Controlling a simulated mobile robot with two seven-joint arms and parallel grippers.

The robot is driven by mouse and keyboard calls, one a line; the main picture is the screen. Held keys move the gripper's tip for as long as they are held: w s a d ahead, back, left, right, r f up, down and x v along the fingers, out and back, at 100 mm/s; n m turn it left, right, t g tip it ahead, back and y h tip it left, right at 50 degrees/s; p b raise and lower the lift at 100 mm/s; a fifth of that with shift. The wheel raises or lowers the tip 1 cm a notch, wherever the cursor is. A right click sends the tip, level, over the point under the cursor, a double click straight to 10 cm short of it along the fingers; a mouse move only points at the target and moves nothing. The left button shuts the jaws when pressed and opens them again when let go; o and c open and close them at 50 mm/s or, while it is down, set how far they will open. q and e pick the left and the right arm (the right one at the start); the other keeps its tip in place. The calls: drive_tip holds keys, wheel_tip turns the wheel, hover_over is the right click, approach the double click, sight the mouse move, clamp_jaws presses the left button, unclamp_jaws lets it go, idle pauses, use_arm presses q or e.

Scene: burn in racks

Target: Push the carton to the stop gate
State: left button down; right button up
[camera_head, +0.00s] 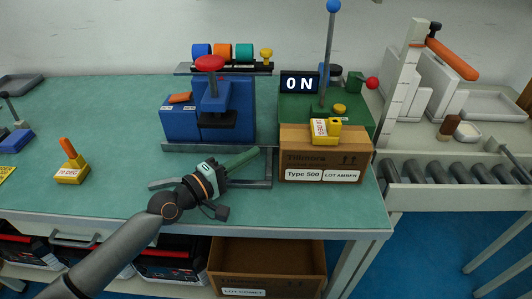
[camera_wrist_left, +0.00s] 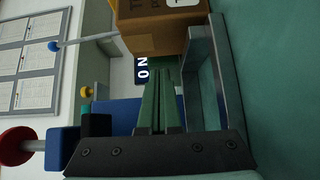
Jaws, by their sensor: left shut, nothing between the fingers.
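The brown carton (camera_head: 312,158), labelled "Type 500" and "LOT AMBER", stands upright on the green bench near its right end. A yellow block (camera_head: 322,138) sits on top of it. My left gripper (camera_head: 256,152) is shut and empty, left of the carton, with its green fingers pointing towards it and a small gap between. In the left wrist view the shut fingers (camera_wrist_left: 160,98) point up towards the carton (camera_wrist_left: 165,33), which shows only in part. No part is clearly marked as the stop gate; a white post (camera_head: 398,100) stands right of the carton. My right gripper is not in view.
A grey metal frame (camera_head: 268,172) lies by my left gripper. A blue press (camera_head: 230,112) with a red knob stands behind. A green unit (camera_head: 292,106) with an "ON" display is behind the carton. A roller conveyor (camera_head: 455,172) lies to the right. Another carton (camera_head: 265,262) sits below the bench.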

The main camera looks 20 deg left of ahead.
sight(267, 168)
use_arm(q)
drive_tip(key=shift+w+d+r+p, duration=0.15)
drive_tip(key=shift+d+p, duration=0.1)
drive_tip(key=shift+d, duration=0.3)
drive_tip(key=shift+w+d+p, duration=0.15)
drive_tip(key=shift+d+p, duration=0.1)
drive_tip(key=shift+d, duration=0.3)
drive_tip(key=shift+w+d, duration=0.15)
drive_tip(key=shift+d, duration=0.4)
drive_tip(key=shift+d+f, duration=0.2)
drive_tip(key=shift+d, duration=0.05)
drive_tip(key=shift+w, duration=0.1)
